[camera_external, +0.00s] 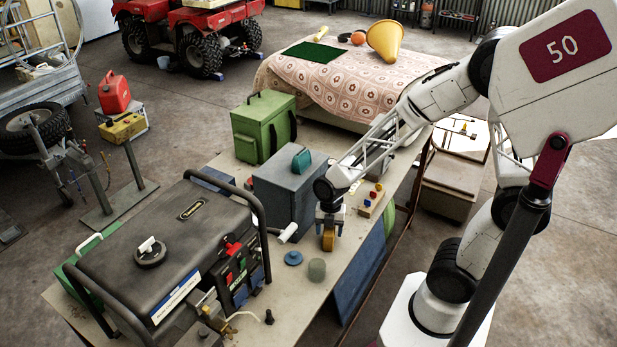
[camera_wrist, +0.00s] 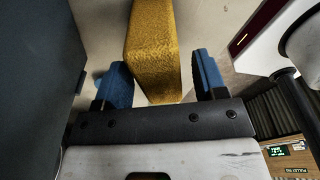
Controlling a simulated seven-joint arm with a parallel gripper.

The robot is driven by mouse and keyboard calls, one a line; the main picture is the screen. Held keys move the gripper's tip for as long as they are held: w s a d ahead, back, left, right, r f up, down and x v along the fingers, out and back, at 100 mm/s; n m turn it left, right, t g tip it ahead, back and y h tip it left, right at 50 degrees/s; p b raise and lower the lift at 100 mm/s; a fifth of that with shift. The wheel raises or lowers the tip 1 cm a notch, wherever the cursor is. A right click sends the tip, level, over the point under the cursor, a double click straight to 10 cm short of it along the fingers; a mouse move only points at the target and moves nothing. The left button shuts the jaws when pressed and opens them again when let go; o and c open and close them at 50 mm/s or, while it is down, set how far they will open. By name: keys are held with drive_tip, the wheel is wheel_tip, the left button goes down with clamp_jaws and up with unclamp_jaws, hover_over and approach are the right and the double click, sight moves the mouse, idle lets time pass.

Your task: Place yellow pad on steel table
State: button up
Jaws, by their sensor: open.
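The yellow pad (camera_external: 328,241) is a fuzzy yellow block at the bench's right side, below my gripper (camera_external: 329,222). In the wrist view the pad (camera_wrist: 150,40) lies between the two blue fingers of my gripper (camera_wrist: 161,80). The fingers are open, with a visible gap on each side of the pad. A long beige-topped bench (camera_external: 345,262) is under the pad. A low table (camera_external: 462,137) with a pale top stands at the back right. I cannot tell which of these surfaces is the steel table.
A grey box (camera_external: 285,190) stands close left of my gripper, with a white roll (camera_external: 288,233) by it. A blue disc (camera_external: 293,258) and a grey-green cup (camera_external: 317,269) are in front. A tray of coloured pieces (camera_external: 372,198) lies behind. A generator (camera_external: 165,250) fills the bench's near left.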

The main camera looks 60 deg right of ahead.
wheel_tip(320, 180, up, 11)
drive_tip(key=d, duration=0.1)
drive_tip(key=shift+w+d, duration=0.15)
drive_tip(key=shift+w, duration=0.1)
drive_tip(key=shift+f, duration=0.1)
idle(0.5)
drive_tip(key=s+r+m+t+h, duration=0.1)
drive_tip(key=s+r+m+t, duration=0.2)
drive_tip(key=s+r+m, duration=1)
drive_tip(key=s+m, duration=0.1)
drive_tip(key=m, duration=0.8)
drive_tip(key=shift+d+r+m, duration=0.25)
drive_tip(key=shift+d+m, duration=0.05)
drive_tip(key=shift+d, duration=0.05)
